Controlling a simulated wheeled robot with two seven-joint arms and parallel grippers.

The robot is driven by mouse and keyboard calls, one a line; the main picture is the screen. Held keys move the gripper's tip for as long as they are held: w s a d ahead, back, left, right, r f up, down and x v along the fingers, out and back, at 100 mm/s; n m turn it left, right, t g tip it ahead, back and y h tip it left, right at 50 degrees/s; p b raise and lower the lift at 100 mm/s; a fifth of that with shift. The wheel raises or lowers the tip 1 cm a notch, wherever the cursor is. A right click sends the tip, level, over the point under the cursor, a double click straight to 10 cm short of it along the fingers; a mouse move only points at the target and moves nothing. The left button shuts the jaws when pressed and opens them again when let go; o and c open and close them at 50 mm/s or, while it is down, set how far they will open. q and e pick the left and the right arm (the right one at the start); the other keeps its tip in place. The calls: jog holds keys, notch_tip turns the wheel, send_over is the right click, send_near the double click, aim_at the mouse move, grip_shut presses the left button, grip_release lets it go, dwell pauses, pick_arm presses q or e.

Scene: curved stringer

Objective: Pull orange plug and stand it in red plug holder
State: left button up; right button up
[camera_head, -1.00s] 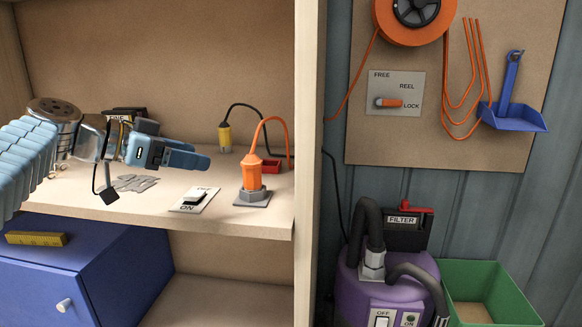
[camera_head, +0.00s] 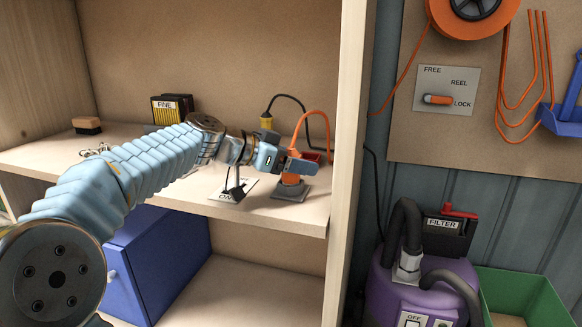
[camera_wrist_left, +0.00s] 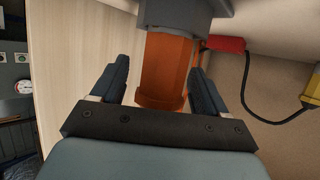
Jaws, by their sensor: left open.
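The orange plug (camera_head: 296,168) stands upright in its grey socket base (camera_head: 291,192) on the shelf, with an orange cord arching from its top. My left gripper (camera_head: 292,166) is at the plug, its fingers partly covering it. In the left wrist view the plug (camera_wrist_left: 163,72) lies between the two open fingers of my left gripper (camera_wrist_left: 160,85), with a gap visible on each side. The red plug holder (camera_head: 311,157) sits just behind the plug; it also shows in the left wrist view (camera_wrist_left: 226,44). My right gripper is not in view.
A switch plate (camera_head: 230,190) lies left of the socket, partly under my arm. A yellow plug (camera_head: 266,121) with a black cord stands behind. The shelf's upright post (camera_head: 348,150) is close on the right. A FINE box (camera_head: 172,109) stands at back left.

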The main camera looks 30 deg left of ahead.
pick_arm(q)
jog(key=shift+w+d+f, duration=0.1)
jog(key=shift+w+d, duration=0.05)
jog(key=shift+w, duration=0.1)
jog(key=c, duration=1.1)
